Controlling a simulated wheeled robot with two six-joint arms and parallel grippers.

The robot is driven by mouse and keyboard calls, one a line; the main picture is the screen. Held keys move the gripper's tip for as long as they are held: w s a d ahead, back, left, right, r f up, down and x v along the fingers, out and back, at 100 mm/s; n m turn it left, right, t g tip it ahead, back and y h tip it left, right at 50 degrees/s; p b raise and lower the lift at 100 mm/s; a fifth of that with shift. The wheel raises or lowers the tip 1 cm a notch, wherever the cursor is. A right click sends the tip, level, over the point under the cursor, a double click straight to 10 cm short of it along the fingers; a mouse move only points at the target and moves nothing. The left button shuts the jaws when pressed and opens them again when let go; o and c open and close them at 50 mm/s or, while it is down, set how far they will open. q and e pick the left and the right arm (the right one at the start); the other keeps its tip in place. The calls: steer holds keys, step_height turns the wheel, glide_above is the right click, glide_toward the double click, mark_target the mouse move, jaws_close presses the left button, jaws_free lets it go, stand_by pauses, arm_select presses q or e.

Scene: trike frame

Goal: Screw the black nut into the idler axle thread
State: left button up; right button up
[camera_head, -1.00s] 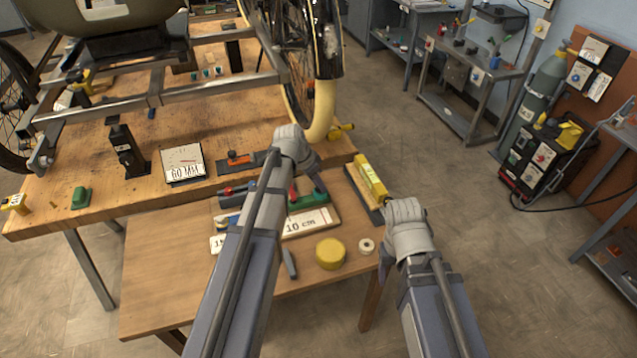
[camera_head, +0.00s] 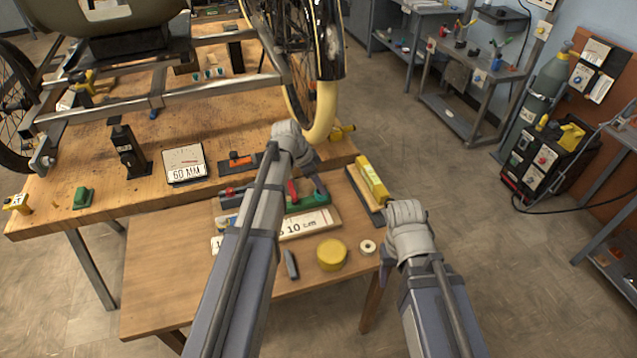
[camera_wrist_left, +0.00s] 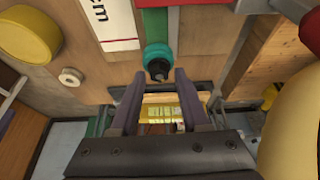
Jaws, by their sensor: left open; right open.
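My left gripper (camera_head: 314,188) is above the small front table, over the green strip; in the left wrist view its fingers (camera_wrist_left: 158,92) are apart with nothing held between them. Just beyond the fingertips there, a small black piece (camera_wrist_left: 158,69) sits at the end of a teal round part (camera_wrist_left: 157,54); I cannot tell whether it is the black nut. My right gripper (camera_head: 388,262) hangs open and empty by the table's right edge. The trike frame (camera_head: 160,92) stands on the workbench. I cannot make out the idler axle thread.
A yellow disc (camera_head: 332,254), a white ring (camera_head: 367,247) and a ruler-like plate (camera_head: 305,222) lie on the small table (camera_head: 165,270). A yellow level-like bar (camera_head: 372,180) lies right of my left gripper. The wheel (camera_head: 318,110) overhangs the bench edge. The table's left part is clear.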

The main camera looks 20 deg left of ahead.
arm_select(q)
steer(key=shift+s+d+n+t+y, duration=0.1)
steer(key=shift+s+n+t+y, duration=0.05)
steer(key=shift+n, duration=0.45)
steer(key=shift+s+d+n+t+y, duration=0.1)
steer(key=shift+s+n+t+y, duration=0.05)
steer(key=shift+n, duration=0.45)
steer(key=n+y, duration=0.1)
steer(key=n, duration=0.2)
steer(key=shift+d+n+t, duration=0.1)
steer(key=shift+n+t, duration=0.2)
steer(key=shift+t, duration=0.1)
steer(key=n+y, duration=0.2)
steer(key=n, duration=0.3)
steer(key=shift+d+n, duration=0.15)
steer(key=shift+n, duration=0.25)
jaws_close()
steer(key=m, duration=0.2)
steer(key=m+h, duration=0.1)
steer(key=m, duration=0.2)
steer(key=shift+w+a+m+h, duration=0.2)
steer(key=shift+a+m+h, duration=0.1)
steer(key=shift+h, duration=0.1)
steer(key=shift+c, duration=1.1)
jaws_free()
steer(key=shift+m, duration=0.5)
steer(key=o, duration=0.5)
steer(key=shift+s, duration=0.1)
